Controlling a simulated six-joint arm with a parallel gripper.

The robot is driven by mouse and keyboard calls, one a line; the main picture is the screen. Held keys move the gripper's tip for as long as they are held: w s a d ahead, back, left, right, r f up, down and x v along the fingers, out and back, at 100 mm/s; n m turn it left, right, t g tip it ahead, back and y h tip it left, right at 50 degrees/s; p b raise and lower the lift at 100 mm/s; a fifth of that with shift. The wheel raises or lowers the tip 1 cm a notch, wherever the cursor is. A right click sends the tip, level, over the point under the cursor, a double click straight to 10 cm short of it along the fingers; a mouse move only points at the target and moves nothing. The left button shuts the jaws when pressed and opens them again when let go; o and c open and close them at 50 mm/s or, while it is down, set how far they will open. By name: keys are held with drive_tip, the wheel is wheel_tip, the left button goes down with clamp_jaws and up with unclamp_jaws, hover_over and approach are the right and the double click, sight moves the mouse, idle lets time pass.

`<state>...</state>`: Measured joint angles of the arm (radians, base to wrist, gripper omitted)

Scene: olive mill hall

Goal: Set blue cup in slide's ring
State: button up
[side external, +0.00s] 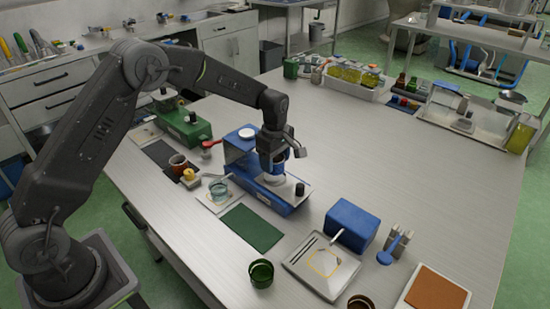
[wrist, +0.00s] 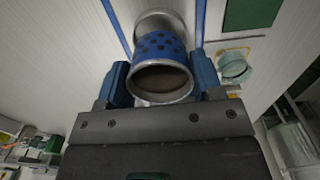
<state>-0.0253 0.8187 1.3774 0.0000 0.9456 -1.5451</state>
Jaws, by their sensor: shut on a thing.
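The blue cup (wrist: 165,47), patterned with dark spots and with a pale rim, sits between the two blue fingers of my gripper (wrist: 160,74) in the wrist view. The fingers are shut on its sides and its open mouth faces the camera. A grey metal ring (wrist: 161,14) shows just beyond the cup, over a pale plate with blue edges. In the side view my gripper (side external: 273,162) points down over the blue machine's slide (side external: 270,196). A pale round part shows under the gripper. I cannot tell whether the cup is inside the ring or above it.
A glass beaker (side external: 219,190) and a dark green mat (side external: 251,228) lie left and front of the machine. A blue box (side external: 351,224) and a metal tray (side external: 320,266) stand at front right.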

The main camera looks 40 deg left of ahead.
sight(275, 168)
drive_tip(key=shift+f, duration=0.55)
idle(0.6)
drive_tip(key=shift+f, duration=0.6)
drive_tip(key=shift+f, duration=0.15)
drive_tip(key=shift+f, duration=0.3)
drive_tip(key=o, duration=1)
drive_tip(key=shift+o, duration=0.2)
